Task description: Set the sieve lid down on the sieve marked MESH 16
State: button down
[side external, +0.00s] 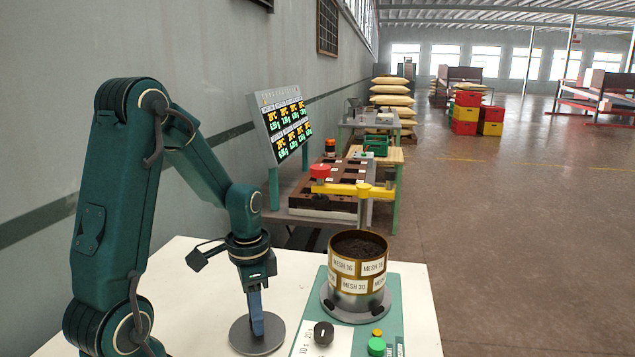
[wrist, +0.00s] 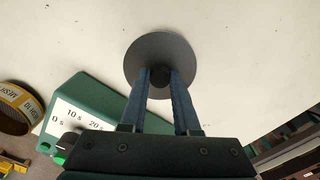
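The sieve lid (side external: 240,337) is a round grey disc on the white table; it also shows in the wrist view (wrist: 183,55), with a dark knob (wrist: 159,77) at its middle. My gripper (side external: 258,331) points down at the lid. In the wrist view, its two blue fingers (wrist: 160,80) stand on either side of the knob, which fills the gap between the tips. The sieve marked MESH 16 (side external: 343,267) is the brass top ring of a stack, above a ring marked MESH 30 (side external: 354,286). Its top is uncovered and shows dark grainy material (side external: 358,245).
The stack stands on a round grey base of a green shaker unit (side external: 313,300) with a black dial (side external: 323,333) and a green button (side external: 377,346), right of the lid. Behind are a display board (side external: 285,125) and a rack with a yellow bar (side external: 350,189). White table between is clear.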

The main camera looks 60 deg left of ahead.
notch_tip(320, 180, up, 9)
jog(key=w+d+r, duration=0.3)
jog(key=d, duration=0.5)
jog(key=w+d+r, duration=0.2)
jog(key=w+d, duration=0.1)
jog(key=d, duration=0.5)
jog(key=s+a+f, duration=0.2)
jog(key=s+a, duration=0.1)
jog(key=a, duration=0.5)
jog(key=s+a+f, duration=0.2)
jog(key=s+a, duration=0.1)
jog(key=a, duration=0.5)
